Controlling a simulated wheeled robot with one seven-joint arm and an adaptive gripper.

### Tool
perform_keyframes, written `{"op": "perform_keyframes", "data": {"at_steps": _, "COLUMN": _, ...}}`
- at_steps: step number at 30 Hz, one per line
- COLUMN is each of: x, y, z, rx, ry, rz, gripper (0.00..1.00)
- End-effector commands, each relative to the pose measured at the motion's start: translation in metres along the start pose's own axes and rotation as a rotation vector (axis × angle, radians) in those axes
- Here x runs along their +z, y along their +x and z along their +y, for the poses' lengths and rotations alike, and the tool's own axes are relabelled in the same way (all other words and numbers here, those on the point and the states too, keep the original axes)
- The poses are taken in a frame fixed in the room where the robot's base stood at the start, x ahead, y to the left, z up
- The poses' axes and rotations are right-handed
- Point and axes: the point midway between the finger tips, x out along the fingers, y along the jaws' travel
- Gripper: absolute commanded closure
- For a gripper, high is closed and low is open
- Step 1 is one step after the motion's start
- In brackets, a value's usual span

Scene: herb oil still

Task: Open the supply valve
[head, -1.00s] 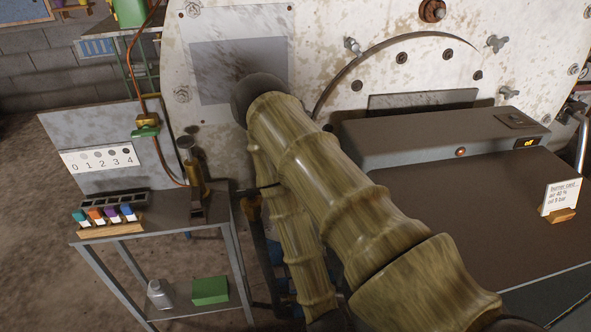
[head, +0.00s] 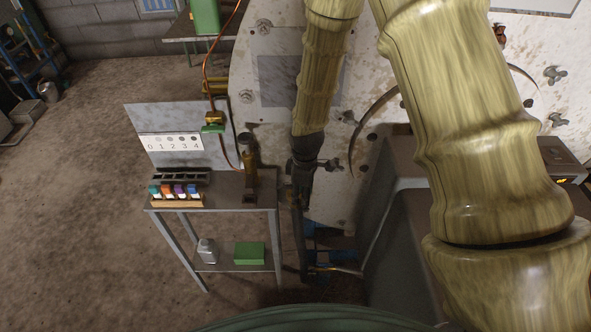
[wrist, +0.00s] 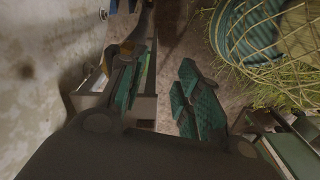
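A small brass valve with a green lever (head: 212,128) sits on the thin copper tube left of the white drum. I cannot tell for sure whether it is the supply valve; no label shows. My gripper (head: 302,175) points down in front of the drum's lower left face, to the right of the small metal table and apart from the green lever. In the wrist view, my gripper (wrist: 158,90) shows two teal-padded fingers spread apart with nothing held between them. Part of a yellow-orange fitting (wrist: 138,38) shows beyond the left finger, partly hidden.
The metal table (head: 228,200) carries a rack of coloured bottles (head: 176,192) and a brass stand (head: 249,178). A green box (head: 249,253) lies on its lower shelf. The grey burner housing (head: 405,195) stands to the right. Open floor (head: 90,220) lies left.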

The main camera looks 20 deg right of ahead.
Motion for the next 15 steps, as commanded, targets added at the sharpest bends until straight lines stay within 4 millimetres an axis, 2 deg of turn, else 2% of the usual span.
{"op": "perform_keyframes", "data": {"at_steps": 1, "x": -0.009, "y": -0.024, "z": 0.012, "rx": 0.008, "ry": -0.049, "rz": -0.001, "gripper": 0.66}}
{"op": "perform_keyframes", "data": {"at_steps": 3, "x": -0.018, "y": -0.047, "z": 0.024, "rx": 0.011, "ry": -0.115, "rz": -0.009, "gripper": 0.66}}
{"op": "perform_keyframes", "data": {"at_steps": 7, "x": -0.028, "y": -0.079, "z": 0.039, "rx": 0.015, "ry": -0.204, "rz": -0.021, "gripper": 0.66}}
{"op": "perform_keyframes", "data": {"at_steps": 11, "x": -0.032, "y": -0.092, "z": 0.045, "rx": 0.014, "ry": -0.245, "rz": -0.028, "gripper": 0.66}}
{"op": "perform_keyframes", "data": {"at_steps": 15, "x": -0.032, "y": -0.088, "z": 0.046, "rx": 0.012, "ry": -0.251, "rz": -0.029, "gripper": 0.66}}
